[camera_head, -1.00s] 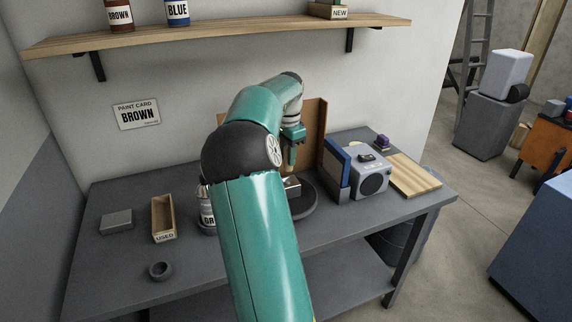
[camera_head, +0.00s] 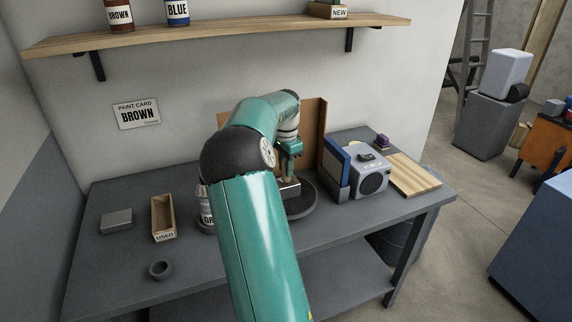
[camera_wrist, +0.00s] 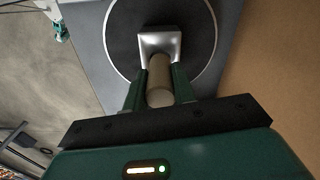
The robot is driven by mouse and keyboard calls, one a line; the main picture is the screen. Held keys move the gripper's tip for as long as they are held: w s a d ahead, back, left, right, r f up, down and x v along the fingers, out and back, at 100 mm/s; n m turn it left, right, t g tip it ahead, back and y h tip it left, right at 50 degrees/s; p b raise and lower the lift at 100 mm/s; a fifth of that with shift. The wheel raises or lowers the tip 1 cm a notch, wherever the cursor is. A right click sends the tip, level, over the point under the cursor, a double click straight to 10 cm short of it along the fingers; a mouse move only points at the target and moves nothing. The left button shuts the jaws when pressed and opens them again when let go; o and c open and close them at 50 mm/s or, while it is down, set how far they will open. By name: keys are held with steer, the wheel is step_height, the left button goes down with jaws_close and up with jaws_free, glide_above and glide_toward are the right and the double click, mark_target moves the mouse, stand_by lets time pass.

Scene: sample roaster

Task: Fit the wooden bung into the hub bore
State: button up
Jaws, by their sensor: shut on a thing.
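The wooden bung (camera_wrist: 160,88) is a tan cylinder between the fingers of my gripper (camera_wrist: 160,92) in the wrist view. My gripper is shut on it. Beyond the bung's far end is a shiny metal block (camera_wrist: 160,42), which appears to be the hub, on a round dark disc (camera_wrist: 198,40). The bung overlaps the block in this view, and I cannot tell whether they touch. The bore is not visible. In the head view my gripper (camera_head: 289,170) points down just above the metal block (camera_head: 288,189), with my arm covering part of the disc (camera_head: 306,203).
A brown board (camera_head: 312,125) stands behind the disc. A grey box with a round dial (camera_head: 370,180) and a blue panel (camera_head: 336,168) stand close on the right. A can (camera_head: 206,206) and a USED tray (camera_head: 164,218) are on the left. The bench front is mostly clear.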

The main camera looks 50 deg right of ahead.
steer(key=shift+f, duration=0.2)
steer(key=o, duration=1)
steer(key=shift+o, duration=0.2)
step_height(320, 180, up, 13)
steer(key=shift+r, duration=0.2)
